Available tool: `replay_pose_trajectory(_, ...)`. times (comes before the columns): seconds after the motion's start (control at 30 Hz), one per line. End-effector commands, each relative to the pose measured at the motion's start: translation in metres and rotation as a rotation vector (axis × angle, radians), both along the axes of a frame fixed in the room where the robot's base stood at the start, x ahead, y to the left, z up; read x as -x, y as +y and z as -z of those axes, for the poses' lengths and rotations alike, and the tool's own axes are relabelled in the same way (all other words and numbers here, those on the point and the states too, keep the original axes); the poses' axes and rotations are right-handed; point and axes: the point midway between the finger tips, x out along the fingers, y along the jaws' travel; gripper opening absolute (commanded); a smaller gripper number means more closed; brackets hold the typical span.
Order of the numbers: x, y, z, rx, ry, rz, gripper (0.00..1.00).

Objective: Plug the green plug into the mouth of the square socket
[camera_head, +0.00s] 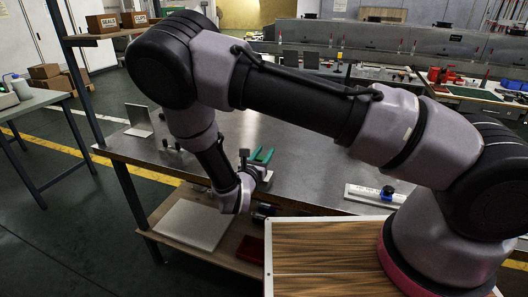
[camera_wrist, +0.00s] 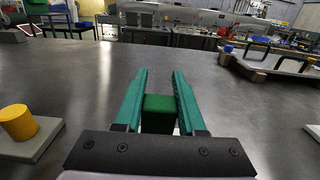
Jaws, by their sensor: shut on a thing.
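The green plug (camera_wrist: 158,103) is a small green block between the two teal fingers of my gripper (camera_wrist: 160,76) in the wrist view. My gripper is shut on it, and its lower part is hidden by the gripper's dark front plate. In the head view my gripper (camera_head: 262,155) is over the grey metal table, with its teal fingers pointing away from the camera; the plug cannot be made out there. I cannot clearly identify the square socket or its mouth in either view.
A yellow cylinder (camera_wrist: 18,122) stands on a grey plate at the left in the wrist view. A low fixture with a blue part (camera_wrist: 228,49) lies at the right. An angled metal plate (camera_head: 139,118) stands at the table's left. The table (camera_wrist: 100,75) ahead is clear.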

Motion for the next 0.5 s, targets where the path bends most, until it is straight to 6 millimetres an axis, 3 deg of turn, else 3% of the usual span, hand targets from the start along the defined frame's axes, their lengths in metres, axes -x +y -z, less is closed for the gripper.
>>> replay_pose_trajectory(0.5,0.0,0.0,0.013,0.0,0.0,-0.001,0.0)
